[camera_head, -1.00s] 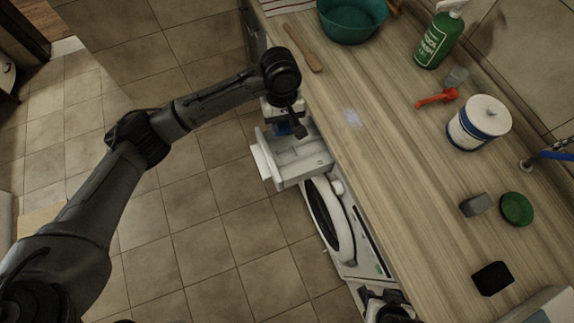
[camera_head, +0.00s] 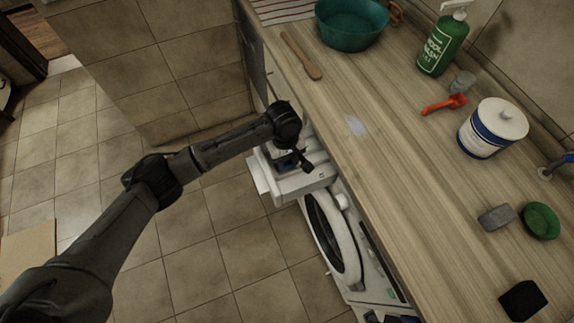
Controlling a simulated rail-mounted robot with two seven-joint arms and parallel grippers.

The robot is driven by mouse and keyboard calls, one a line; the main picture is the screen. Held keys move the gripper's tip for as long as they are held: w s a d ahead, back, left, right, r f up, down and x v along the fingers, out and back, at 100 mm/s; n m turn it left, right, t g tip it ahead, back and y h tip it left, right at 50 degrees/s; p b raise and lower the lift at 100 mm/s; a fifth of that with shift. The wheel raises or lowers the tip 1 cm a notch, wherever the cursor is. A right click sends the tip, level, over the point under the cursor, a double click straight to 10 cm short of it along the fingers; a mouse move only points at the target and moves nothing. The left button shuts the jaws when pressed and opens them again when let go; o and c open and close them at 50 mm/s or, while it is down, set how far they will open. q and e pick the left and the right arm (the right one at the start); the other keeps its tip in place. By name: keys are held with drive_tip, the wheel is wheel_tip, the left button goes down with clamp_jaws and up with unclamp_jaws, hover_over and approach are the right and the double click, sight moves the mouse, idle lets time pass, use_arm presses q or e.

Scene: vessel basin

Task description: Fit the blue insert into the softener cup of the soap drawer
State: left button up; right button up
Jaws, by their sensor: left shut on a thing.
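The white soap drawer (camera_head: 300,187) is pulled out from the washing machine (camera_head: 335,238) under the worktop. My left gripper (camera_head: 287,160) is over the drawer's far part, pointing down, and is shut on the blue insert (camera_head: 285,164). Only a small dark blue piece of the insert shows; my wrist and fingers cover most of it. The softener cup is hidden under the gripper, so I cannot tell whether the insert is in it or above it. A sliver of what looks like my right gripper (camera_head: 388,319) shows at the bottom edge; its fingers are not clear.
The worktop holds a teal bowl (camera_head: 351,24), a wooden spoon (camera_head: 301,56), a green wash bottle (camera_head: 443,42), a red tool (camera_head: 444,104), a white-blue tub (camera_head: 492,128), a grey block (camera_head: 496,217), a green dish (camera_head: 541,221) and a black block (camera_head: 523,300).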

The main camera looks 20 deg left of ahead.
sight(287, 164)
use_arm(q)
wheel_tip(287, 164, down, 4)
drive_tip(key=shift+r+b, duration=0.2)
drive_tip(key=shift+b, duration=0.1)
drive_tip(key=shift+f, duration=0.15)
drive_tip(key=o, duration=0.9)
drive_tip(key=r, duration=0.3)
drive_tip(key=r+p, duration=0.1)
drive_tip(key=r, duration=0.3)
drive_tip(key=w+a+r, duration=0.1)
drive_tip(key=r, duration=0.2)
drive_tip(key=shift+r+p, duration=0.3)
drive_tip(key=shift+w+a+r, duration=0.1)
drive_tip(key=shift+r, duration=0.7)
